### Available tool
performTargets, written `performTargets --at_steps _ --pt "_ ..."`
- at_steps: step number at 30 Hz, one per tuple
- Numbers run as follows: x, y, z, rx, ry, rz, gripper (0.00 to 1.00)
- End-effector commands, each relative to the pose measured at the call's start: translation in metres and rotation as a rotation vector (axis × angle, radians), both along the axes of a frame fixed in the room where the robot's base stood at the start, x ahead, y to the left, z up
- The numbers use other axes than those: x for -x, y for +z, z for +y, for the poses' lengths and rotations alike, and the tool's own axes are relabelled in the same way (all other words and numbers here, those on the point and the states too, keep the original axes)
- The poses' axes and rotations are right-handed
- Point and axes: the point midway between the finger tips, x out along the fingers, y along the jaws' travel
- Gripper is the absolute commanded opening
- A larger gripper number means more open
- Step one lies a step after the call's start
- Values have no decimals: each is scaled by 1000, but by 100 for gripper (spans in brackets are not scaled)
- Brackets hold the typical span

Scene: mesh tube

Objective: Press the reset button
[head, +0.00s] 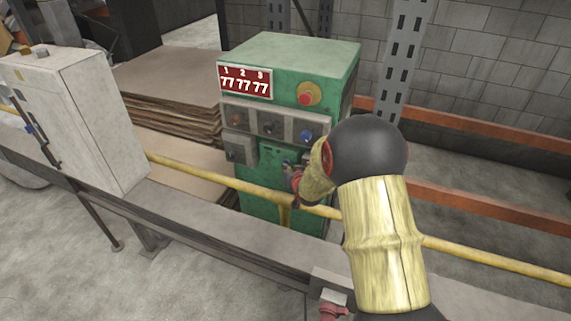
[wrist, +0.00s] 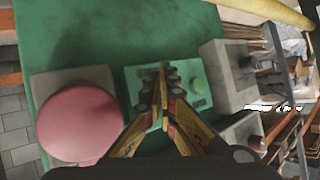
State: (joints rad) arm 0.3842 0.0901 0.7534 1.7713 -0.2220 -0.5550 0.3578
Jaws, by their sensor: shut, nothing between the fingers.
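A green control cabinet (head: 300,55) stands behind the yellow rail, with a red mushroom button (head: 309,93) on a yellow ring at its upper right. No label reading reset is legible. My gripper (head: 290,168) is at the cabinet's lower front, partly hidden by my wrist. In the wrist view my gripper (wrist: 165,72) is shut and empty, in front of a light-green box (wrist: 198,88) with small knobs. A large pinkish-red round button (wrist: 78,122) on a grey plate is left of the fingers. Contact cannot be told.
A yellow rail (head: 215,177) and a grey beam (head: 215,223) run across in front of the cabinet. A white box (head: 95,110) stands at left. Stacked brown sheets (head: 175,110) lie behind. In the wrist view a grey box with a dark knob (wrist: 246,64) is right of the fingers.

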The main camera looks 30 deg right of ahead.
Motion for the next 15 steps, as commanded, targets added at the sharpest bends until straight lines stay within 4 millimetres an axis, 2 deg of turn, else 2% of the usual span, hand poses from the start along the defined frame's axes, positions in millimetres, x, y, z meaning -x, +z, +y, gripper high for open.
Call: performTargets --at_steps 15 --pt "-5 1 -6 0 0 -1 0"
